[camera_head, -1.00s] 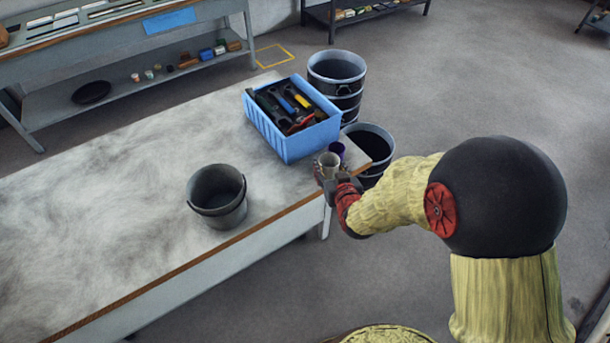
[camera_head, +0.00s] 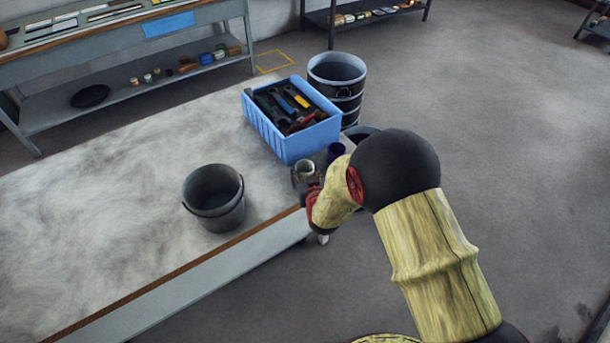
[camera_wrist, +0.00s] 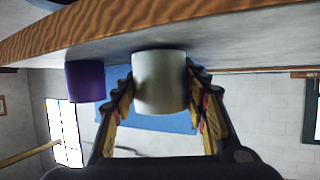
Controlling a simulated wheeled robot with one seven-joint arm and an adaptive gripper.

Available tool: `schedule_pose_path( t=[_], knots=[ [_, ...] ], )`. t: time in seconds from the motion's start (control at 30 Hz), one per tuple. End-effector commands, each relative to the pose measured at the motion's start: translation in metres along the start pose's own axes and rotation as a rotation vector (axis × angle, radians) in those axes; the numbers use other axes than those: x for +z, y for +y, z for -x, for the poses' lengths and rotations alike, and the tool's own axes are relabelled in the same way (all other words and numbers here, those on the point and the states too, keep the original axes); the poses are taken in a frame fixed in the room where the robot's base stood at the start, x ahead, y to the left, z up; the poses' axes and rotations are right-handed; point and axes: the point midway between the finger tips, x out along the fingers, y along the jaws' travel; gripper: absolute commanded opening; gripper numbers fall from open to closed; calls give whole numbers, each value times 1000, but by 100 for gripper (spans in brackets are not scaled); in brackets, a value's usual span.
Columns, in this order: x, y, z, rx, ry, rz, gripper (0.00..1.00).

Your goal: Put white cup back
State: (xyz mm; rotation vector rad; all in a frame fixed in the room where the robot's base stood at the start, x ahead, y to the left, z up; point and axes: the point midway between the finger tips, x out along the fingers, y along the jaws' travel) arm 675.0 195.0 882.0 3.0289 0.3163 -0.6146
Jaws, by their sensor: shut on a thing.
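The white cup (camera_head: 303,169) is at the right end of the workbench in the head view, near the bench's front edge. My gripper (camera_head: 306,178) is shut on it from the near side. In the wrist view the white cup (camera_wrist: 160,82) sits between both fingers of my gripper (camera_wrist: 160,105). The picture there is upside down, and the cup is close to the bench surface; I cannot tell whether it touches. My arm hides part of the bench corner in the head view.
A purple cup (camera_head: 336,152) stands just right of the white cup and also shows in the wrist view (camera_wrist: 86,82). A blue crate of tools (camera_head: 290,150) is behind them. A dark bucket (camera_head: 214,198) stands to the left, with clear bench (camera_head: 90,220) beyond it.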

Motion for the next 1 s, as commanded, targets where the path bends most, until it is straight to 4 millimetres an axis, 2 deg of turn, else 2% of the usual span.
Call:
schedule_pose_path(
  t=[0.4,0.43,0.73,1.0],
  knots=[
    [5,0,-3,0,4,-1,13],
    [4,0,-3,0,3,0,46],
    [4,0,-2,0,3,-1,62],
    [4,0,-2,0,3,-1,62]
  ],
)
